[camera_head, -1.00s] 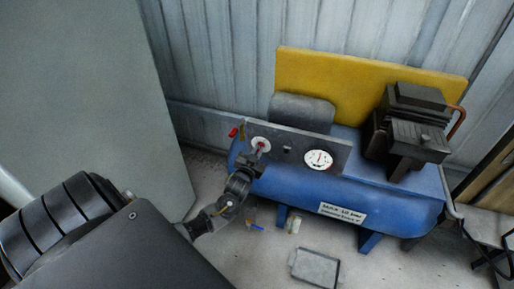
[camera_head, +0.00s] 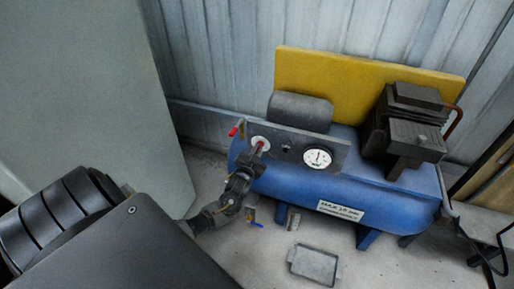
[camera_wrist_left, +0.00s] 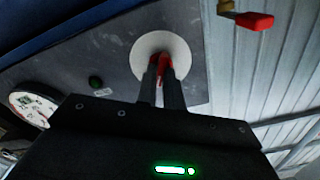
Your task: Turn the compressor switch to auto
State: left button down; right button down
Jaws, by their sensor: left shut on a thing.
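The blue compressor (camera_head: 330,190) stands on the floor against the metal wall, with a grey control panel (camera_head: 332,142) along its front top. The compressor switch is a red lever on a white round plate (camera_head: 259,141) at the panel's left end; in the left wrist view the plate (camera_wrist_left: 150,48) sits behind my fingers. My left gripper (camera_head: 260,150) reaches up to the panel from the front. In the left wrist view its two fingers (camera_wrist_left: 165,80) are shut on the red lever (camera_wrist_left: 165,68). The fingers hide part of the lever, and I cannot read any plate markings. My right gripper is in neither view.
A white gauge (camera_head: 317,157) is on the panel right of the switch. A red-handled valve (camera_wrist_left: 254,20) sits near the panel's end. A grey tray (camera_head: 315,264) and small items (camera_head: 256,225) lie on the floor. A grey cabinet or partition (camera_head: 90,100) stands left.

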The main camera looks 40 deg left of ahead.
pick_arm(q)
jog(key=c, duration=1.5)
grip_release()
jog(key=v, duration=1.1)
jog(key=shift+w, duration=0.1)
